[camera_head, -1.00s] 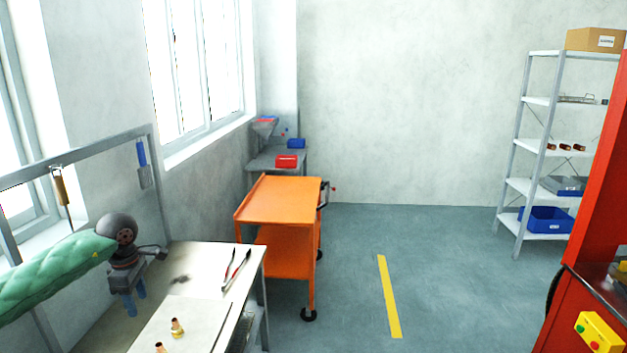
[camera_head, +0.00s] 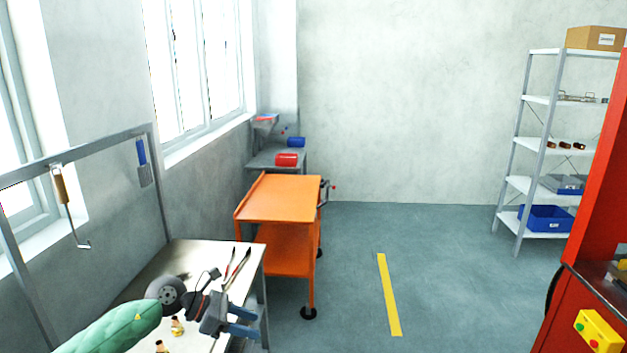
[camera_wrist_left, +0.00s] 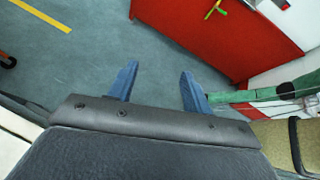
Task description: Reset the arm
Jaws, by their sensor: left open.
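My left arm comes in from the lower left of the head view in a green padded sleeve. Its left gripper (camera_head: 246,321) is over the near right part of the workbench (camera_head: 196,258), with its blue fingers pointing right past the bench edge. In the left wrist view the two blue fingers (camera_wrist_left: 157,88) are apart with nothing between them. Below them are grey floor and a red cabinet (camera_wrist_left: 215,35). My right gripper does not show in the head view.
Tongs (camera_head: 238,268) and small brass fittings (camera_head: 177,326) lie on the bench. An orange cart (camera_head: 281,200) stands behind it. A shelf rack (camera_head: 519,187) and a red machine (camera_head: 570,310) are at right. The floor around the yellow stripe (camera_head: 388,294) is clear.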

